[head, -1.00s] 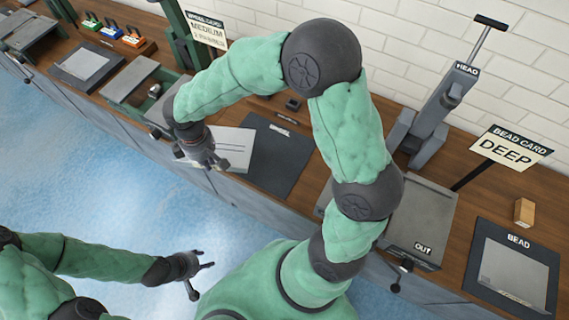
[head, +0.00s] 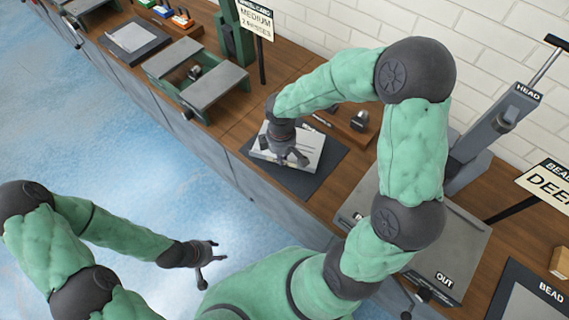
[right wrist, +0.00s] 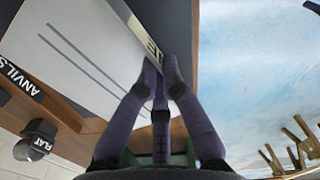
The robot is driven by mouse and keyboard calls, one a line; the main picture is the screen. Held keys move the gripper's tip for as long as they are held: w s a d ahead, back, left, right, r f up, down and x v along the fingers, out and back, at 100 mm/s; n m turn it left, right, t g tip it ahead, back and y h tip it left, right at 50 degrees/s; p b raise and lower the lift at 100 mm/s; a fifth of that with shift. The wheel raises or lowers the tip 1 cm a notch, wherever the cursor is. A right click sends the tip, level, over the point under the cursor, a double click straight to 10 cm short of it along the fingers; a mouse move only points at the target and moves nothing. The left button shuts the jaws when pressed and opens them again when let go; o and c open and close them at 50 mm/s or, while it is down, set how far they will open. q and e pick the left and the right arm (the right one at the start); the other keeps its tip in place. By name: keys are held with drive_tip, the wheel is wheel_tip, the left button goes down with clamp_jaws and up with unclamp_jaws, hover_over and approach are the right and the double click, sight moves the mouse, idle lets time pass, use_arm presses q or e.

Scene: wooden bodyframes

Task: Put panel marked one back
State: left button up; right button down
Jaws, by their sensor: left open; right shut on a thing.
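A pale panel (head: 309,157) is over the dark mat (head: 326,172) in the head view, slightly turned against it; I cannot tell if it touches. My right gripper (head: 291,158) is shut on the panel's near edge. In the right wrist view the panel (right wrist: 85,75) shows two long parallel lines. The right fingers (right wrist: 162,75) meet at its label strip (right wrist: 142,38), whose lettering is partly hidden, so the mark cannot be read fully. My left gripper (head: 210,257) is open and empty above the blue floor.
A wooden block with anvils (head: 345,127) stands behind the mat; a FLAT anvil (right wrist: 35,142) shows in the wrist view. A grey plate marked OUT (head: 450,245) and the HEAD machine (head: 495,130) are to the right. A slotted grey stand (head: 195,75) is to the left.

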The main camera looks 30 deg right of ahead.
sight(284, 163)
drive_tip(key=shift+s+d+f, duration=0.1)
drive_tip(key=shift+d+f, duration=0.2)
drive_tip(key=shift+f, duration=0.15)
drive_tip(key=shift+d+f+b, duration=0.1)
drive_tip(key=shift+f+b, duration=0.8)
drive_tip(key=shift+f, duration=0.7)
drive_tip(key=shift+f, duration=0.1)
drive_tip(key=c, duration=1.4)
unclamp_jaws()
